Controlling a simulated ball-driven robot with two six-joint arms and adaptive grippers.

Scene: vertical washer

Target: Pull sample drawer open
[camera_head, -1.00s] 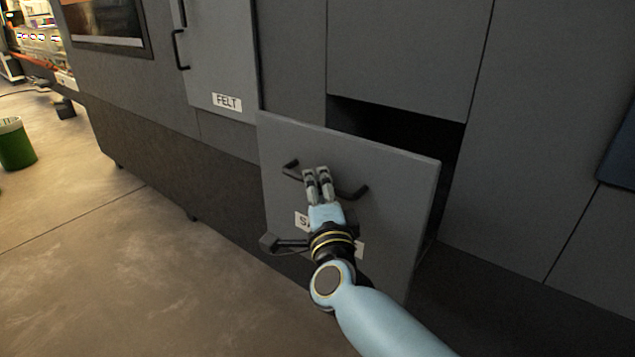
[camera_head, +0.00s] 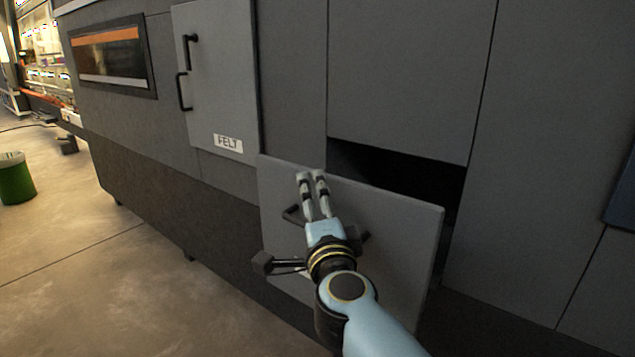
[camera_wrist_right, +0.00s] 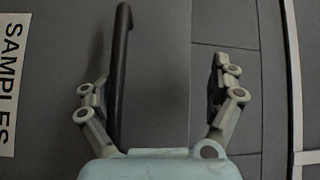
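The sample drawer (camera_head: 395,220) stands partly out of the grey machine, with a dark gap above and behind its front panel. Its black bar handle (camera_head: 292,214) is largely hidden by my right gripper (camera_head: 312,178) in the head view. The gripper's fingertips lie over the panel's upper edge, above the handle. In the right wrist view my right gripper (camera_wrist_right: 160,72) has its fingers spread. The handle (camera_wrist_right: 121,70) runs between them, close beside the left finger; I cannot tell if they touch. A SAMPLES label (camera_wrist_right: 10,85) shows at the left. My left gripper is not in view.
A closed door labelled FELT (camera_head: 228,143), with black handles, is up and left of the drawer. A window (camera_head: 115,58) is further left. A green bin (camera_head: 15,180) stands on the floor at far left. Floor (camera_head: 100,270) left of the drawer is clear.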

